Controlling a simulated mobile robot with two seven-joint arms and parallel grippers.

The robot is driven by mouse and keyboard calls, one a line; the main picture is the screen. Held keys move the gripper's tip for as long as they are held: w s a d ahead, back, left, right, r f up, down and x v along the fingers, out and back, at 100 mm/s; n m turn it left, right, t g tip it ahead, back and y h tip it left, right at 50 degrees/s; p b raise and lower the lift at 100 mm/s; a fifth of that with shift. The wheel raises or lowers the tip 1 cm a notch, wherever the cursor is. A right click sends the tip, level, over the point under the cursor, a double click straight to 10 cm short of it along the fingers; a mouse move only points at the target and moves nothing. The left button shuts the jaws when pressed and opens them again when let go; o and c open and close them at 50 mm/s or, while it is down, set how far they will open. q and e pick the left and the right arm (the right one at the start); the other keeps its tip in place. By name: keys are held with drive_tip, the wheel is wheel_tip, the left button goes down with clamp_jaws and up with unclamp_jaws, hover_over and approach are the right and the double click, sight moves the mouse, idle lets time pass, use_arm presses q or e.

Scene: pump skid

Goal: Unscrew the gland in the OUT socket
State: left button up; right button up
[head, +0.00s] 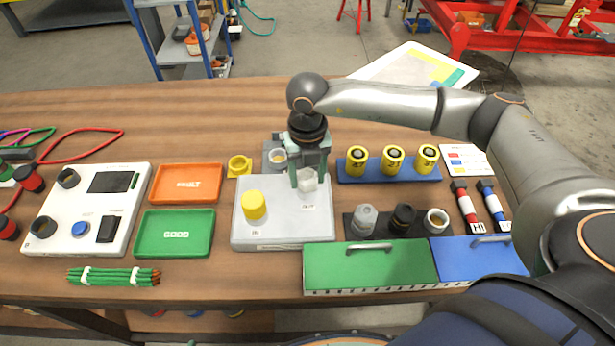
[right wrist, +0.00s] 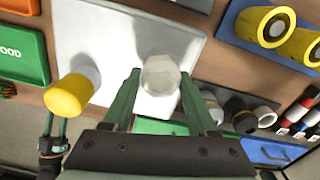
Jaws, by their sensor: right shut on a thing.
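The OUT gland is a pale, faceted cap (head: 307,184) on the right part of the grey block (head: 285,235), by a small label. It also shows in the right wrist view (right wrist: 160,75). My right gripper (head: 309,172) comes down from above with its green fingers (right wrist: 158,95) shut on the gland's sides. The gland looks upright; its thread and socket are hidden. A yellow cap (head: 254,205) stands on the block's left part. A small gripper with two parted green fingers, my left one (right wrist: 56,126), shows at the lower left of the right wrist view, empty.
An orange tray (head: 187,183) and green GOOD tray (head: 174,233) lie left, empty. A black rack (head: 385,233) with several fittings and a blue rack (head: 400,178) with yellow cylinders stand right. Green (head: 365,270) and blue (head: 490,262) lids with handles lie in front.

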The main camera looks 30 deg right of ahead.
drive_tip(key=shift+f+n+b, duration=0.1)
drive_tip(key=shift+n+b, duration=0.55)
drive_tip(key=shift+n, duration=0.55)
drive_tip(key=shift+n+b, duration=0.35)
drive_tip(key=shift+n, duration=0.85)
drive_tip(key=o, duration=1.4)
drive_tip(key=m, duration=0.4)
drive_tip(key=shift+m, duration=0.3)
drive_tip(key=m+p, duration=0.1)
drive_tip(key=m, duration=0.3)
drive_tip(key=shift+m, duration=0.3)
